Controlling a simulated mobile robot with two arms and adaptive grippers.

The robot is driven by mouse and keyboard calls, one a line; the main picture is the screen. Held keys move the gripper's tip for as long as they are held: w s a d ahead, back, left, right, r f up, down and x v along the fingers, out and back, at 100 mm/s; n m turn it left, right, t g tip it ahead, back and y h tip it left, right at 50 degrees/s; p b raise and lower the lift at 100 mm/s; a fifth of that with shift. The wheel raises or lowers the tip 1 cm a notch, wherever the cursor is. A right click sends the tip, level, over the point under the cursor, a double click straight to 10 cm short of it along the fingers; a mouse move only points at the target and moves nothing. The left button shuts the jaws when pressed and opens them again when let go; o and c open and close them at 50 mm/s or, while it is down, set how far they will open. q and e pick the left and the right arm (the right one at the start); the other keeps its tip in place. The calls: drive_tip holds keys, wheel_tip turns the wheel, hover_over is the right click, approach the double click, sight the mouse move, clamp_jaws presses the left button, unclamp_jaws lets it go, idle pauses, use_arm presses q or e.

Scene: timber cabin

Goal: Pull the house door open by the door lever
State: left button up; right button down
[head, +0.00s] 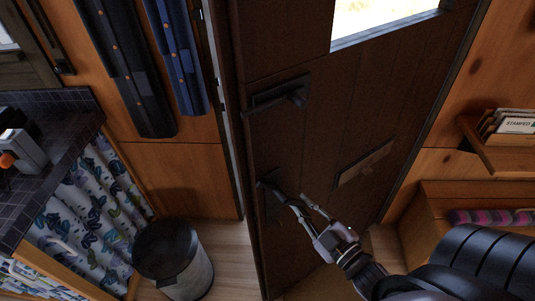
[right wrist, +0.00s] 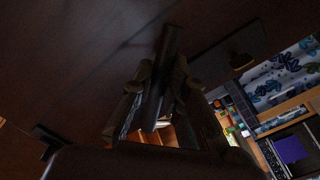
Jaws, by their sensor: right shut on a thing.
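The dark brown house door (head: 315,130) fills the middle of the head view, with a window at its top. Its left edge stands out in front of the wall and frame, so it looks ajar. The dark door lever (head: 266,184) sits low near that edge, partly covered by my right gripper (head: 288,196). In the right wrist view, the lever (right wrist: 170,42) runs between the two fingers of the right gripper (right wrist: 160,88), which is shut on it. My left gripper is not in view.
A dark handle-like fitting (head: 278,93) is above the lever, and a flat plate (head: 364,164) is to its right. A bin (head: 174,262) stands on the floor left of the door. A curtained counter (head: 50,145) is at left, a wooden shelf (head: 500,155) at right.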

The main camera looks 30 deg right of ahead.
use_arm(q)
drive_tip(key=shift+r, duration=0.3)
use_arm(e)
drive_tip(key=shift+s+d+f+y, duration=0.15)
drive_tip(key=shift+s+d+f, duration=0.1)
drive_tip(key=shift+s, duration=0.55)
drive_tip(key=shift+s+d+f+y, duration=0.1)
drive_tip(key=shift+s+d+y, duration=0.1)
drive_tip(key=shift+s, duration=0.6)
drive_tip(key=c, duration=2)
unclamp_jaws()
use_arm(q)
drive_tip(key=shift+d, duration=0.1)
use_arm(e)
drive_tip(key=o, duration=0.5)
drive_tip(key=shift+w+r, duration=0.1)
drive_tip(key=shift+r, duration=0.1)
